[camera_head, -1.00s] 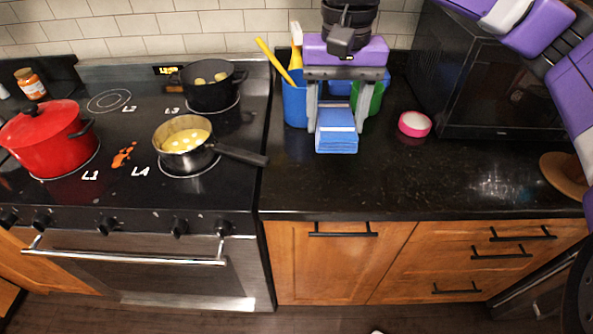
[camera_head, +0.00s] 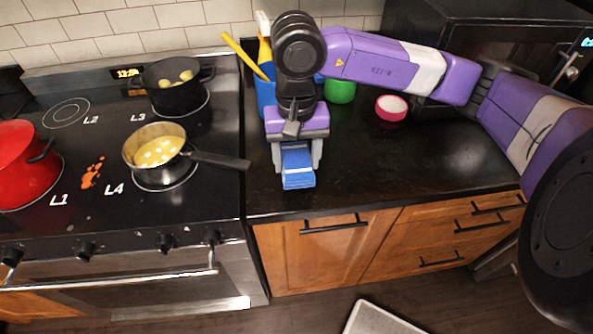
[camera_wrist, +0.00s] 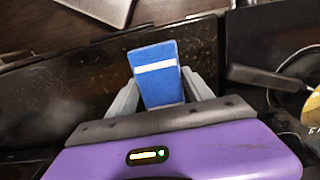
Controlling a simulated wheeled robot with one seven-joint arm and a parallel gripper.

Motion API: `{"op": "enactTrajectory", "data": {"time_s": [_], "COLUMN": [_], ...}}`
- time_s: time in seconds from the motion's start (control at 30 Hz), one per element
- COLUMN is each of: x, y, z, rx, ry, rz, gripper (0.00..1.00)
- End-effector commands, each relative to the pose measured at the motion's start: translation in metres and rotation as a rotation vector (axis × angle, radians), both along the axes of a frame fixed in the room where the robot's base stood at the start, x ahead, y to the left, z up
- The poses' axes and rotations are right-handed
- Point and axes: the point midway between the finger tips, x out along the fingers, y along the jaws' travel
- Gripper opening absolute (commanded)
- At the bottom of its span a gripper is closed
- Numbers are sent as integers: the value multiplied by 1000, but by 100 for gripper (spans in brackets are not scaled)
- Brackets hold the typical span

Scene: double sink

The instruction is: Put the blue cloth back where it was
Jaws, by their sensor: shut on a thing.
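The folded blue cloth (camera_head: 298,170), with a white stripe, is between the fingers of my gripper (camera_head: 296,158). My gripper is shut on it and holds it over the black counter, just right of the stove and close to the counter's front edge. In the wrist view the cloth (camera_wrist: 158,75) sticks out beyond both grey fingertips (camera_wrist: 160,92). I cannot tell whether the cloth touches the counter. An orange-red spill (camera_head: 92,172) lies on the stove top between the L1 and L4 marks.
A pan of yellow food (camera_head: 158,148) has its handle pointing toward my gripper. A black pot (camera_head: 172,90) and a red pot (camera_head: 22,165) also stand on the stove. A blue container (camera_head: 264,92), green cup (camera_head: 340,91) and pink-rimmed round item (camera_head: 391,108) are behind. The right counter is clear.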

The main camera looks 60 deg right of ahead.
Motion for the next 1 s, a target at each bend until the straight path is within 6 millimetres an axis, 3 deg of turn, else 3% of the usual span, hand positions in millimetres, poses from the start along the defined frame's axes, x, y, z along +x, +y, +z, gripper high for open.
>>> {"op": "enactTrajectory", "data": {"time_s": [0.5, 0.97, 1.0], "x": [0, 0, 0], "y": [0, -1, -1], "z": [-52, -58, -56], "rx": [1, -2, -1], "ry": [1, 0, -1], "rz": [-2, -1, -1], "gripper": [21, 21, 65]}}
